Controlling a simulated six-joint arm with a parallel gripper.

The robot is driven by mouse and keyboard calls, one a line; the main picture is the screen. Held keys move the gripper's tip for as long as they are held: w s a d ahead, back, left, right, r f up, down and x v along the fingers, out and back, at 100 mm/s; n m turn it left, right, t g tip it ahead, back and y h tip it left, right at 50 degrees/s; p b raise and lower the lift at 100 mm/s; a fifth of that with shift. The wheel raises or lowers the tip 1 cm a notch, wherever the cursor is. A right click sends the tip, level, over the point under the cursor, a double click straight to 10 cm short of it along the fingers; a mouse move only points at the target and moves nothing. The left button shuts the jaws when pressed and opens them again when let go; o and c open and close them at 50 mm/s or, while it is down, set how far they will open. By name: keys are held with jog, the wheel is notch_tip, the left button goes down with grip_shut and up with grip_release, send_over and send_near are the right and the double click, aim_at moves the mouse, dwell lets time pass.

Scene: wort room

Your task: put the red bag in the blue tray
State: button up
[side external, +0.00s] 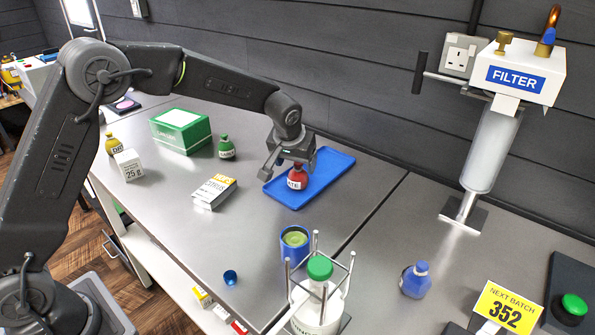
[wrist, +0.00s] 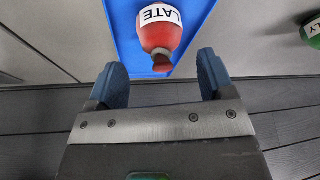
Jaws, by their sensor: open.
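The red bag (side external: 296,178) has a white label and sits upright in the blue tray (side external: 328,176). In the wrist view the red bag (wrist: 161,34) shows its label reading LATE, with the blue tray (wrist: 123,28) under it. My gripper (side external: 284,160) is just above and beside the bag, over the tray. In the wrist view my gripper (wrist: 160,75) has its two blue fingertips wide apart, with the neck of the bag just ahead of the gap between them. Nothing is held. The side view cannot show whether a fingertip touches the bag.
A green bag (side external: 227,147), a yellow bag (side external: 114,145), a green carton (side external: 181,131) and small boxes stand left of the tray. A blue cup (side external: 294,243), a bottle rack (side external: 318,290), a blue bag (side external: 415,280) and the filter stand (side external: 490,150) are nearer or right.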

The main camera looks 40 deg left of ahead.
jog(key=s+r+m, duration=0.2)
jog(key=s+r, duration=1.3)
jog(key=s, duration=0.3)
jog(key=s+f+m+t+h, duration=0.1)
jog(key=s+f, duration=0.1)
jog(key=s, duration=1.4)
jog(key=shift+s+a+f+m+h, duration=0.25)
jog(key=shift+s+a+m+h, duration=0.1)
jog(key=shift+a, duration=0.1)
